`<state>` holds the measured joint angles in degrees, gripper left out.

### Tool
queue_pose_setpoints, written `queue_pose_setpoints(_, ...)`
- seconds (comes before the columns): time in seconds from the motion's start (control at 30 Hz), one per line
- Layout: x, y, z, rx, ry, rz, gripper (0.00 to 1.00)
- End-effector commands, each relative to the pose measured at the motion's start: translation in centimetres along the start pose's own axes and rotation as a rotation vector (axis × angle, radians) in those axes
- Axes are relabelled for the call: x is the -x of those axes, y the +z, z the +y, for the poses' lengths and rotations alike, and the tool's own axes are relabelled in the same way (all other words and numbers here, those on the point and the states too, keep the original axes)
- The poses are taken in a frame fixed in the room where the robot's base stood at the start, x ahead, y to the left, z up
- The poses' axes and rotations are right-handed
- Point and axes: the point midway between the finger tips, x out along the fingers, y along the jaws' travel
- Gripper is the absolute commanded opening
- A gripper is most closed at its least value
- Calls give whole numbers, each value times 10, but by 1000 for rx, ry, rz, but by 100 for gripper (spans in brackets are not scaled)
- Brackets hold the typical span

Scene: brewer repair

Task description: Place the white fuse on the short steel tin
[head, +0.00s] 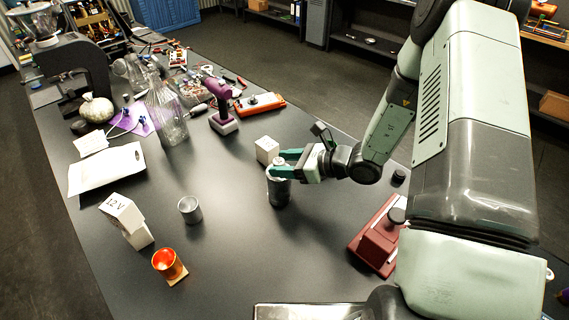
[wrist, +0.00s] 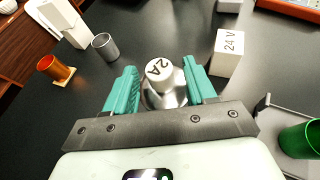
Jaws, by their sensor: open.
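The white fuse (wrist: 158,70), marked "2A", sits on top of a taller steel tin (head: 279,190). In the head view the fuse (head: 279,161) is small and partly covered by a finger. My gripper (head: 283,163) is open, with one teal finger on either side of the fuse and the tin's top. The wrist view shows a gap between the fuse and each finger (wrist: 160,80). The short steel tin (head: 190,210) stands upright to the left on the dark bench. It also shows in the wrist view (wrist: 105,46), with nothing seen on it.
A white "24 V" block (head: 266,150) stands close behind my gripper. White blocks (head: 122,212), one marked "12 V", and an orange cup (head: 168,264) stand near the short tin. A maroon box (head: 378,240) is at right. The bench between the two tins is clear.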

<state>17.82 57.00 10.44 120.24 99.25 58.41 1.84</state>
Motion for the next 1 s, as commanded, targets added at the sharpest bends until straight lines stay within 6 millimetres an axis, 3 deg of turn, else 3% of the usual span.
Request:
queue_pose_setpoints(0.5, 99, -1, -1, -2, -5, 2, 55)
queue_pose_setpoints(0.7, 117, -1, 0, -1, -3, 1, 55)
queue_pose_setpoints(1.0, 119, -1, 0, -1, -1, 1, 55)
